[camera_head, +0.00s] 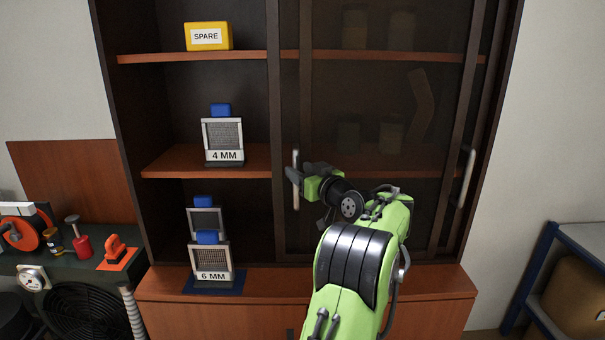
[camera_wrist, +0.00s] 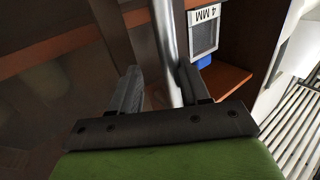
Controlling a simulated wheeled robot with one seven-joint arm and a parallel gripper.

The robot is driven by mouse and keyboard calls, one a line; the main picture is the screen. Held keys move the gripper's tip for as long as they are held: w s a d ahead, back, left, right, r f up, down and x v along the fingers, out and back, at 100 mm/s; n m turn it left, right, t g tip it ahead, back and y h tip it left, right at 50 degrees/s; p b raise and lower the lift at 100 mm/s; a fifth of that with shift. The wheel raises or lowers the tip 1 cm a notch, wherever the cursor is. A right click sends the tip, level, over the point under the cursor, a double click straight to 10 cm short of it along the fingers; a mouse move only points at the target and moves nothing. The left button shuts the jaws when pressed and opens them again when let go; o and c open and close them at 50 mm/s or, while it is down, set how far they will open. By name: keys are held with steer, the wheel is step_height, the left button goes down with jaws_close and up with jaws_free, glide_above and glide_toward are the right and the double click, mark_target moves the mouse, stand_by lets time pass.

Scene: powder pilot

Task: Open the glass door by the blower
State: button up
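The cabinet's glass door (camera_head: 375,90) is dark and see-through and covers the right half of the cabinet. The left half stands uncovered, with no glass in front of its shelves. An upright metal handle (camera_head: 296,165) is on the left edge of the glass, and it also shows in the wrist view (camera_wrist: 163,35). My gripper (camera_head: 297,176) is at this handle. In the wrist view its two fingers (camera_wrist: 160,88) are apart, with the bar between them, nearer the right finger. Contact is unclear. A black round-grilled machine (camera_head: 85,312) at lower left may be the blower.
A second handle (camera_head: 466,178) is on the right side. Shelves hold a yellow SPARE box (camera_head: 208,37), a 4 MM screen (camera_head: 223,138) and a 6 MM screen (camera_head: 211,262). A bench (camera_head: 75,265) with tools stands left, a blue rack (camera_head: 545,262) right.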

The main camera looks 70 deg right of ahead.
steer(key=b+v, duration=0.1)
steer(key=v, duration=1.4)
steer(key=shift+s+a+b, duration=0.25)
steer(key=shift+s+b, duration=0.05)
steer(key=shift+b, duration=0.05)
